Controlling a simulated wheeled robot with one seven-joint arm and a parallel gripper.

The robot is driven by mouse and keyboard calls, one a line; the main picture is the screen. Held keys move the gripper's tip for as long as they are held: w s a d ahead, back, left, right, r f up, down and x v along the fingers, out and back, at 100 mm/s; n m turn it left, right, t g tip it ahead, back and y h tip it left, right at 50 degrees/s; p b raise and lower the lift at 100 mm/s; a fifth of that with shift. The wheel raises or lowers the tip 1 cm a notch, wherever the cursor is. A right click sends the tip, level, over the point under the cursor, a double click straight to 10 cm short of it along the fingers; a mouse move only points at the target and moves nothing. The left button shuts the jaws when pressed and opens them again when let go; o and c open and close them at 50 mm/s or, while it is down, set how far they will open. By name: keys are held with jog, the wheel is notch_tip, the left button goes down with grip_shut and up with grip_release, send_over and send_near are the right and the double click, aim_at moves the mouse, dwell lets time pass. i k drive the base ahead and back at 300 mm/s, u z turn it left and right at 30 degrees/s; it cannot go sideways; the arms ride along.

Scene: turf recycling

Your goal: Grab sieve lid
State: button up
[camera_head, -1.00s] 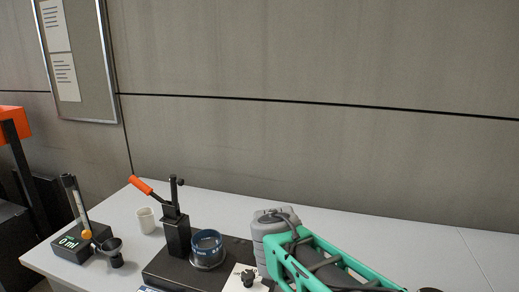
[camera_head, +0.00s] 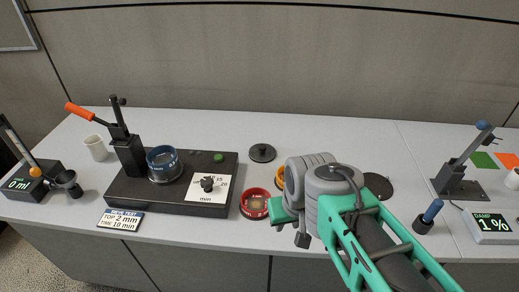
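A round dark lid with a small knob (camera_head: 262,152) lies flat on the table behind the sieves, to the right of the black shaker base. It looks like the sieve lid and nothing touches it. My gripper (camera_head: 303,239) is partly hidden by my grey and teal wrist, in front and to the right of the lid. Only a small dark part of it shows, so its opening cannot be seen. A blue-rimmed sieve (camera_head: 164,164) sits on the shaker base (camera_head: 150,195). A red-rimmed sieve (camera_head: 255,204) lies left of my wrist. A yellow-rimmed one (camera_head: 280,178) is mostly hidden behind it.
An orange-handled lever (camera_head: 122,142) stands at the shaker's left end, with a white cup (camera_head: 96,148) beside it. A flat dark disc (camera_head: 378,187) lies right of my wrist. A blue-handled tool (camera_head: 428,217) and lever stand (camera_head: 462,175) are farther right. The table behind the lid is clear.

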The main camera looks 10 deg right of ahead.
aim_at(262, 152)
jog(key=z, duration=2.35)
jog(key=k, duration=1.35)
jog(key=u, duration=1.8)
jog(key=i, duration=1)
